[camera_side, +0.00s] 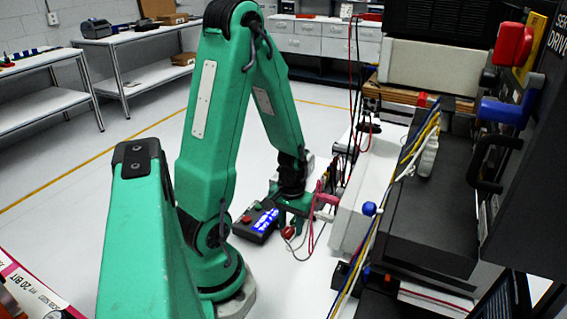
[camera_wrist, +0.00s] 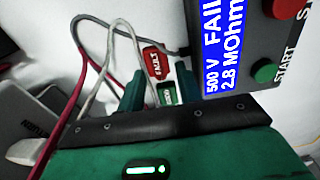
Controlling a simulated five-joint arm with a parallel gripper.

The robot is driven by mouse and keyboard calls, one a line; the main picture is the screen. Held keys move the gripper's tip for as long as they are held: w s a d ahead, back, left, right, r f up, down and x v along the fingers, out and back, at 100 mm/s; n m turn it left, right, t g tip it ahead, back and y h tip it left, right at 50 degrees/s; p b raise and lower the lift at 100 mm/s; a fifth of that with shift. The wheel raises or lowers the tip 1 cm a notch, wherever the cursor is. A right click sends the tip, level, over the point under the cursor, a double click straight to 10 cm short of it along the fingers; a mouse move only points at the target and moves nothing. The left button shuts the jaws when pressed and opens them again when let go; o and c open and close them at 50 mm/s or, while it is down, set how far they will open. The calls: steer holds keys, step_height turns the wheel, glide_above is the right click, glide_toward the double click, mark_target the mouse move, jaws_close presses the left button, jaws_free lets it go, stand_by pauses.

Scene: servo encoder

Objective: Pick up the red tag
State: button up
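The red tag (camera_wrist: 152,63), marked FAULT, shows in the wrist view just beyond my gripper (camera_wrist: 158,78). A green tag (camera_wrist: 166,93) shows below it, nearer to me. My green fingers stand apart to the left and right of the tags, with a gap on both sides, so my gripper is open. I cannot tell how far the tips are above the red tag. In the side view my gripper (camera_side: 290,208) is low over the white floor, and a small red item (camera_side: 288,232) just below it may be the red tag.
A dark tester (camera_side: 257,220) with a blue screen stands close to my gripper; it fills the wrist view's upper right (camera_wrist: 230,60). Grey and red cables run close to the fingers on the left. A black cabinet (camera_side: 430,210) with cables stands to the right.

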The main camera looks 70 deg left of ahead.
steer(key=c, duration=0.7)
steer(key=shift+c, duration=0.2)
steer(key=shift+r, duration=0.1)
step_height(320, 180, up, 10)
stand_by(0.6)
stand_by(0.5)
